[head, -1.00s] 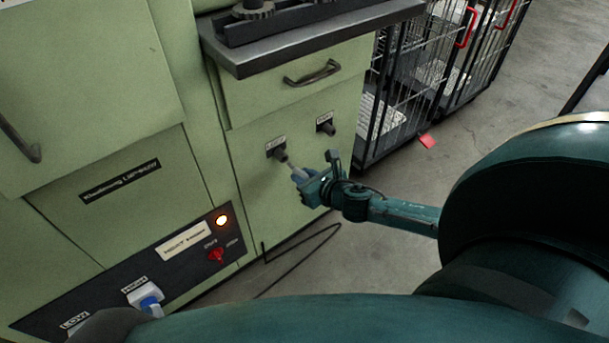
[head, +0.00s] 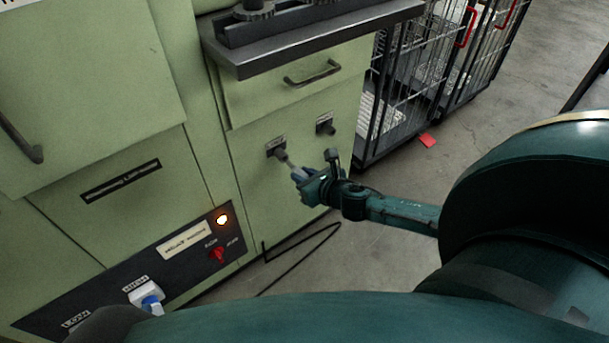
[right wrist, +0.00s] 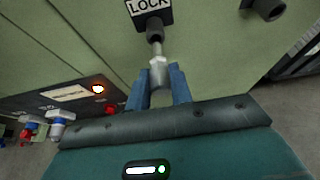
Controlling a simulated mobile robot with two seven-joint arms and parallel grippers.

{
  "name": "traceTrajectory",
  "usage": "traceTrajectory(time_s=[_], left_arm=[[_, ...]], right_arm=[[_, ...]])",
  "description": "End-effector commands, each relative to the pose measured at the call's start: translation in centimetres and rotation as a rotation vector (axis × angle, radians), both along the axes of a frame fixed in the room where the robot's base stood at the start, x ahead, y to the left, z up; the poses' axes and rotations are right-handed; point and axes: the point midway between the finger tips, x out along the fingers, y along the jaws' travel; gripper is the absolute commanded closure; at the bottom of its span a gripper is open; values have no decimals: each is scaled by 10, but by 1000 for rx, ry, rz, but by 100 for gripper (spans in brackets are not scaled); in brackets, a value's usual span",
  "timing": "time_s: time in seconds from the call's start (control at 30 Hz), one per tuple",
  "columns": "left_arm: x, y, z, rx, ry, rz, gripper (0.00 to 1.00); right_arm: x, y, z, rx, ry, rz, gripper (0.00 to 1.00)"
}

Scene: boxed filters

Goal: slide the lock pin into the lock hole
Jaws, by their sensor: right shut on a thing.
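My right gripper (head: 302,176) is shut on the lock pin (right wrist: 158,72), a light grey metal pin, in front of the green cabinet. In the right wrist view the pin stands between the two blue fingers (right wrist: 163,90). Its thin tip points at the dark round socket of the lock hole (right wrist: 154,32), below a black plate marked LOCK (right wrist: 150,6). The tip meets the socket's mouth in that view; how deep it sits I cannot tell. The lock hole also shows in the head view (head: 279,153). My left gripper is not in clear view.
A second dark socket (head: 325,126) sits right of the lock hole. A drawer handle (head: 312,74) and a dark ledge (head: 310,38) are above. A control panel with a lit lamp (head: 222,220) and red knob (head: 217,254) is lower left. Wire cages (head: 400,110) stand right.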

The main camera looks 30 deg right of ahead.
Motion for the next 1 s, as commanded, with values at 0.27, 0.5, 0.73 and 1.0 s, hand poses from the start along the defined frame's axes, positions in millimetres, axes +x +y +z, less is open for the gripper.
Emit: traceTrajectory(time_s=[0.27, 0.5, 0.73, 1.0], left_arm=[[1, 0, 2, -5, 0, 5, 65], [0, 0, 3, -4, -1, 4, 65], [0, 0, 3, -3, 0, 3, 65], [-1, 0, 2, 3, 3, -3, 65]], right_arm=[[8, 1, 1, 0, -2, 0, 100], [14, 1, 1, 0, -2, 0, 100], [20, 1, 1, 0, -2, 0, 100], [26, 2, 1, 1, -1, 0, 100]])
